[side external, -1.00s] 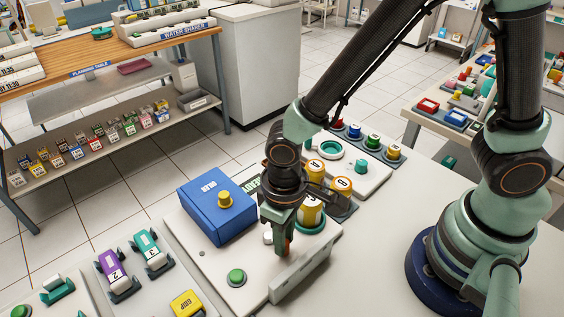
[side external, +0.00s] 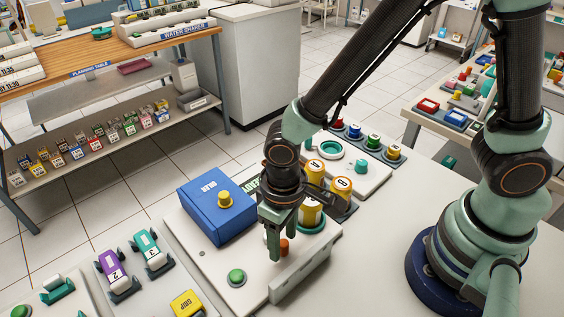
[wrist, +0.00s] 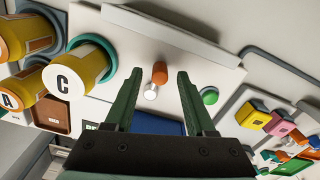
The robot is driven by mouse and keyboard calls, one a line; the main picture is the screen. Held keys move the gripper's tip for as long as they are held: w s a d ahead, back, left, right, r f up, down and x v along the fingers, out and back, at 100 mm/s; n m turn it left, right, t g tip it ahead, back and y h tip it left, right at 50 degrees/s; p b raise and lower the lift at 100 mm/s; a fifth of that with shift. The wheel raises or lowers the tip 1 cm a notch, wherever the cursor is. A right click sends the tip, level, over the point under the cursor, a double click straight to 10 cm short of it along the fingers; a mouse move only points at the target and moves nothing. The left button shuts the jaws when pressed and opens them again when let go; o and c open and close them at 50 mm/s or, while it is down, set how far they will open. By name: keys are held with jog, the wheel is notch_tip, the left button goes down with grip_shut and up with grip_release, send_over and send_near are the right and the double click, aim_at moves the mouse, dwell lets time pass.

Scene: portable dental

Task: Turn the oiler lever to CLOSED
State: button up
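The lever shows an orange grip (wrist: 159,72) with a silver round end (wrist: 151,91) on the white panel (wrist: 120,27) in the wrist view. In the side view its orange part (side external: 285,246) shows beside a finger. My gripper (wrist: 160,76) is open, with one finger on each side of the lever and visible gaps to both. In the side view my gripper (side external: 280,245) points down, low over the panel. Green lettering on a small display (side external: 250,185) is partly hidden by my arm, so I cannot read the lever's state.
A blue box (side external: 212,215) with a yellow knob stands left of my gripper. A yellow canister marked C (wrist: 75,77) stands close by. A green button (side external: 236,277) is on the panel's near part, and a raised white ledge (side external: 301,273) runs along its edge.

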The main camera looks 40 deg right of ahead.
aim_at(283, 243)
jog(key=shift+r, duration=0.15)
notch_tip(283, 243, up, 12)
dwell(0.4)
jog(key=w+d+r+m+t, duration=0.1)
jog(key=d+r, duration=0.3)
jog(key=d, duration=0.6)
jog(key=w+d+r+m+t, duration=0.2)
jog(key=d+r+t, duration=0.2)
jog(key=d, duration=0.6)
jog(key=shift+w+d+r+t, duration=0.2)
jog(key=shift+d+r+t, duration=0.05)
jog(key=shift+d+t, duration=0.05)
